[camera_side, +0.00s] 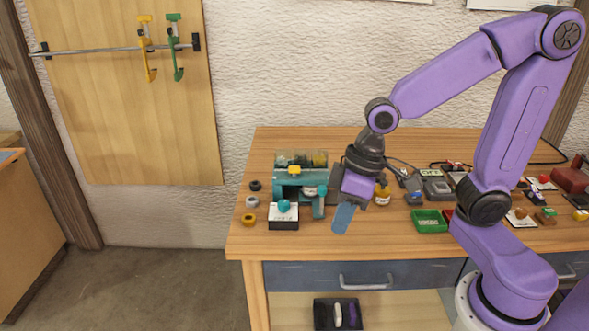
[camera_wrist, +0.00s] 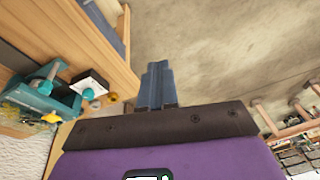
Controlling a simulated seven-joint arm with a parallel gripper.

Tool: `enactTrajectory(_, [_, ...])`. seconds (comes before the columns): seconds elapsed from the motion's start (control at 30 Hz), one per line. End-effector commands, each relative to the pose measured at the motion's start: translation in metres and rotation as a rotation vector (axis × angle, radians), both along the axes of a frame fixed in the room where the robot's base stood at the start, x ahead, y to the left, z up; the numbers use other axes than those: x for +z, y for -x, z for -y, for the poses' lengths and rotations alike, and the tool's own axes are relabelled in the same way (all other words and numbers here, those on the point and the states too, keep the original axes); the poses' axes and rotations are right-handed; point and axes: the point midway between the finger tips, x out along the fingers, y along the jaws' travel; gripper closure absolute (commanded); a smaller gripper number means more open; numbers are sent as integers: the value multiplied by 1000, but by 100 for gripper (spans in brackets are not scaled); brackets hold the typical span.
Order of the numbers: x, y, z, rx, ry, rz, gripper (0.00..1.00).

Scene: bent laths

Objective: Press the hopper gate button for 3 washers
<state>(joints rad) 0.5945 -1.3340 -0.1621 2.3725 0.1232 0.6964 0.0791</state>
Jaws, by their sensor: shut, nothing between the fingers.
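A teal hopper (camera_side: 290,181) with a clear bin and a yellow piece on its front stands at the table's left; it also shows in the wrist view (camera_wrist: 32,98). In front of it is a white-topped dark box with a teal dome button (camera_side: 284,206), seen in the wrist view too (camera_wrist: 88,93). The box's label is too small to read. My gripper (camera_side: 342,222) has blue fingers, shut and empty. It hangs tilted to the right of the button box, apart from it. The shut fingers (camera_wrist: 158,80) also show in the wrist view.
A black ring (camera_side: 255,185), a grey ring (camera_side: 252,202) and a yellow ring (camera_side: 248,218) lie left of the hopper. A green tray (camera_side: 429,222) and several small devices stand to the right. The table's front edge runs just beyond the button box.

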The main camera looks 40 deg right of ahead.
Motion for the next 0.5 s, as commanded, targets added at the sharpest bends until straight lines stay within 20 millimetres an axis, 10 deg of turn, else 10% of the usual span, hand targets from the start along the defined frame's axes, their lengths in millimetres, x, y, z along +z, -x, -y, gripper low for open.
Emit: enactTrajectory(0.5, [9,-116,-4,-431,-154,86,100])
